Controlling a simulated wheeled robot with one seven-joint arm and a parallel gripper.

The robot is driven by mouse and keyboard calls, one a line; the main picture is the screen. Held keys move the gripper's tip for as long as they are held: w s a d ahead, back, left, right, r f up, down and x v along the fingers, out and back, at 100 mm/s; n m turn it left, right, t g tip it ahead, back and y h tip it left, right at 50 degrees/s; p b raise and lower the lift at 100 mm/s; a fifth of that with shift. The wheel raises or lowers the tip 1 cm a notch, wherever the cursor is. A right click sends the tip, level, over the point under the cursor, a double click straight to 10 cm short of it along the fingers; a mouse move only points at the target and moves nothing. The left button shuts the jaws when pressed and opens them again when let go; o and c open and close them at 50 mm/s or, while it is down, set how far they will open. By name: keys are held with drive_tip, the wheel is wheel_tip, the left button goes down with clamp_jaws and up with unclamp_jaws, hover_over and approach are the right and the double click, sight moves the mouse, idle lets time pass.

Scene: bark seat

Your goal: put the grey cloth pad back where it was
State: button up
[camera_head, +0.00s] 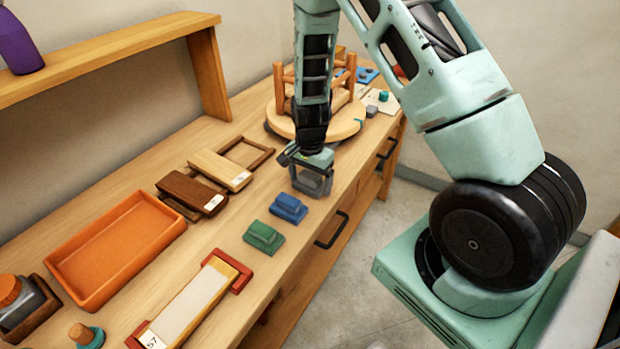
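My gripper (311,172) points down over the front part of the bench, just behind the blue pad. A grey block-like shape (312,184) shows right at the fingertips, in line with the blue and green pads; it looks like the grey cloth pad. The fingers and this shape are of similar grey and overlap, so I cannot tell whether the fingers are closed on it or whether it touches the bench.
A blue pad (289,207) and a green pad (263,237) lie nearby. An orange tray (70,265), a stone in a red-ended holder (195,304), wooden-framed blocks (220,170) and a round wooden stand (345,121) surround them. A shelf (110,50) stands at the back.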

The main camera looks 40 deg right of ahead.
sight(310, 175)
drive_tip(key=shift+o, duration=0.6)
drive_tip(key=shift+r, duration=0.15)
drive_tip(key=shift+r, duration=0.15)
wheel_tip(310, 175, up, 11)
drive_tip(key=b, duration=0.2)
drive_tip(key=s+a+r+n+y, duration=0.1)
drive_tip(key=s+a+r+n, duration=0.35)
drive_tip(key=a, duration=0.45)
drive_tip(key=s+a+r+n, duration=0.3)
drive_tip(key=s+a+n, duration=0.25)
drive_tip(key=a, duration=0.35)
drive_tip(key=s+a+r+n, duration=0.1)
drive_tip(key=s+a+n, duration=0.2)
drive_tip(key=s+n, duration=0.3)
drive_tip(key=s+a+r+n, duration=0.2)
drive_tip(key=s+n, duration=0.3)
drive_tip(key=s, duration=0.3)
drive_tip(key=shift+s+a+n, duration=0.15)
drive_tip(key=shift+a+n, duration=0.25)
drive_tip(key=shift+a, duration=0.35)
